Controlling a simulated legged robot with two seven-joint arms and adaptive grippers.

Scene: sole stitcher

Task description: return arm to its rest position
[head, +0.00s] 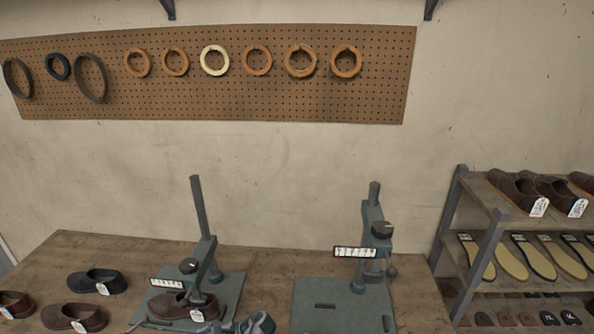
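Part of a grey-blue gripper (250,325), which I take to be my left one, shows at the bottom edge, left of centre. It is just right of the brown shoe (172,307) on the left stitcher (205,262). The bottom edge cuts it off, and whether its fingers are open or shut cannot be made out. The shoe sits on the stitcher's base, under its head, with a white tag at its toe. The right stitcher (374,240) stands with its base plate bare of any shoe. My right gripper is not in view.
The wooden bench (75,255) holds a dark shoe (97,281) and brown shoes (75,316) at the left. A shelf rack (456,215) with shoes and soles stands at the right. A pegboard (215,98) with rings hangs on the wall behind.

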